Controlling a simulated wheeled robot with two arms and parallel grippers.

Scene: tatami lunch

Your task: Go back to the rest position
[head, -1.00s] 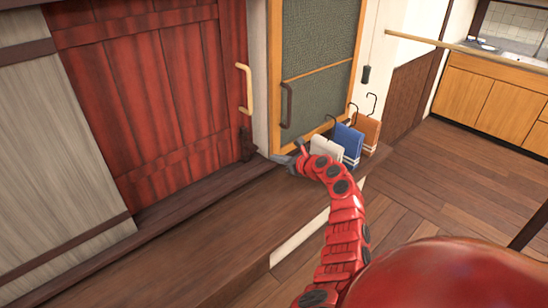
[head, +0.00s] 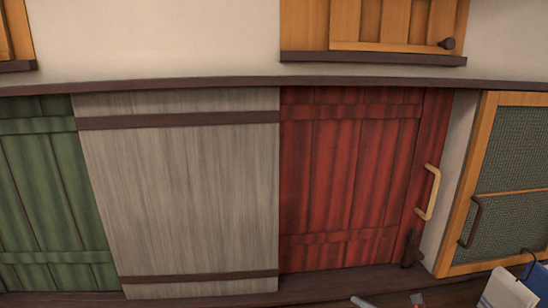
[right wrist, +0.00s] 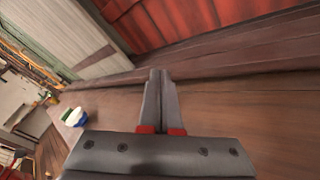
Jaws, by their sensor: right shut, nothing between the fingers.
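My right gripper (right wrist: 160,75) is shut with nothing between its fingers. In the right wrist view its two grey fingers lie together above the wooden ledge, pointing toward the foot of the red door (right wrist: 165,22). In the head view only a small grey part of the right gripper (head: 362,302) shows at the bottom edge, below the red door (head: 350,185). The rest of my right arm is out of that frame. My left gripper is in neither current view.
A grey panel (head: 185,195) and a green door (head: 50,190) stand left of the red door. A mesh-panelled door (head: 505,230) is at right, with white (head: 508,287) and blue (head: 535,275) hanging items below it. Stacked bowls (right wrist: 73,117) stand left in the wrist view.

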